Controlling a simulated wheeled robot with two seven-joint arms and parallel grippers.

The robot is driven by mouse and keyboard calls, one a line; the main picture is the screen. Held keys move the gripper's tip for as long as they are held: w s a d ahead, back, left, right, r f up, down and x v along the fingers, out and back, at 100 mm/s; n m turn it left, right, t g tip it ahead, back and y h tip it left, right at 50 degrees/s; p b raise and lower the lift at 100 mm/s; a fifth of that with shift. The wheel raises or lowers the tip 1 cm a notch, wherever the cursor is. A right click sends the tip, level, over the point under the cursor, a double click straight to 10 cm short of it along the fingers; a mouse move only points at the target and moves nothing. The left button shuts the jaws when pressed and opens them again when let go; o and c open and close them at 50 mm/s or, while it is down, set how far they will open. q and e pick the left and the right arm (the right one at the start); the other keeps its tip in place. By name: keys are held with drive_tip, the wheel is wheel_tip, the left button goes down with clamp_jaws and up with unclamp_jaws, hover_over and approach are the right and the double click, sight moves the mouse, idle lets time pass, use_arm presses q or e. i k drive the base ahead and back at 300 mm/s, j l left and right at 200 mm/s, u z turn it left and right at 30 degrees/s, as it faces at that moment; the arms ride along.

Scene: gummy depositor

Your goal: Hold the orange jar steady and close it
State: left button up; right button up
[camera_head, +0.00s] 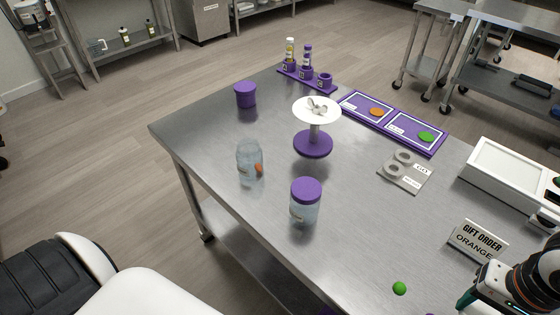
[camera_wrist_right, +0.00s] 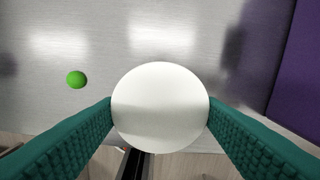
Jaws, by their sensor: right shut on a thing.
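A clear jar (camera_head: 249,162) with something orange inside stands upright on the steel table, with no lid visible on it. A second clear jar (camera_head: 304,210) nearer the front wears a purple lid (camera_head: 306,190). My right gripper (camera_head: 468,298) is at the lower right of the head view, well apart from both jars. In the right wrist view, its green fingers (camera_wrist_right: 160,125) are shut on a smooth white round thing (camera_wrist_right: 160,105). I cannot tell what that thing is. My left gripper is not in view.
A green ball (camera_head: 399,288) lies near my right gripper. A white-topped purple stand (camera_head: 313,145), a purple container (camera_head: 245,95), a bottle rack (camera_head: 306,78) and purple trays (camera_head: 433,147) stand farther back. A gift order sign (camera_head: 477,241) reads ORANGE. The table between is clear.

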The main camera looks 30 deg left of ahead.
sight(250, 159)
drive_tip(key=k+l+u, duration=0.1)
drive_tip(key=u, duration=0.35)
drive_tip(key=k+l+u, duration=0.1)
drive_tip(key=u, duration=0.35)
drive_tip(key=k+u, duration=0.15)
drive_tip(key=u, duration=0.3)
